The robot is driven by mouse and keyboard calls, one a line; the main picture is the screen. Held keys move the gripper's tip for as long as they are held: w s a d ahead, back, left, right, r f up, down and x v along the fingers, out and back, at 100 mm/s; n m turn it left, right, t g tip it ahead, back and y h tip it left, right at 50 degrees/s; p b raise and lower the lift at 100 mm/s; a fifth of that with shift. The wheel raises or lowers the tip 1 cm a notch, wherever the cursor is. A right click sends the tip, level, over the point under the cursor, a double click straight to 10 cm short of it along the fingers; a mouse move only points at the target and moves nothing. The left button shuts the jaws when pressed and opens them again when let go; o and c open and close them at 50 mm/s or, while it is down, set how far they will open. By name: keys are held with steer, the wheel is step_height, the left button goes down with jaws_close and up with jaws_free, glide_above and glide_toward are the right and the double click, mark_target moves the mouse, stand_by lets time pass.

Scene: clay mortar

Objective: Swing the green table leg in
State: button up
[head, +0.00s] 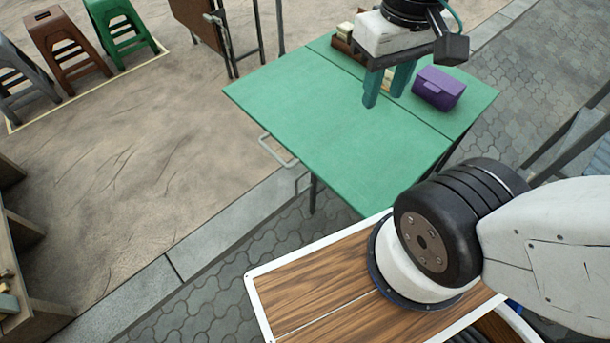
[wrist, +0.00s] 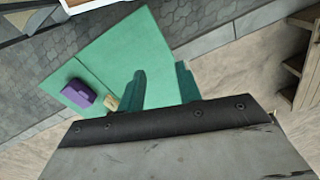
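The green table (head: 330,130) stands below my arm, its flat top tilted in the head view; it also shows in the wrist view (wrist: 150,50). A dark leg (head: 313,194) goes down below its near left edge. A pale bent metal bar (head: 278,151) sticks out past that left edge, with another piece lower down. I cannot tell from here which of these swings. My gripper (head: 384,98) has teal fingers pointing down, apart and empty, over the right part of the tabletop. The fingers also show in the wrist view (wrist: 160,72), with nothing between them.
A brown folded table (head: 205,22) stands behind. Plastic stools, including a green one (head: 122,28), line the far left. Sandy ground left of the table is clear.

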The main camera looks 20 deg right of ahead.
steer(key=w+a+f+g, duration=0.1)
steer(key=w+a+f, duration=0.5)
steer(key=f, duration=0.6)
steer(key=w+a+f+m+g+y, duration=0.1)
steer(key=w+a+f, duration=0.55)
steer(key=f, duration=0.55)
steer(key=w+a+f+g, duration=0.1)
steer(key=w+a+f, duration=0.5)
steer(key=f, duration=0.6)
steer(key=m+t+h, duration=0.7)
steer(key=t+h, duration=0.2)
steer(key=t, duration=0.4)
glide_toward(296, 187)
steer(key=x, duration=0.5)
steer(key=shift+s+f, duration=0.1)
steer(key=shift+f, duration=0.15)
steer(key=shift+h, duration=0.3)
steer(key=x, duration=0.7)
steer(key=shift+w, duration=0.3)
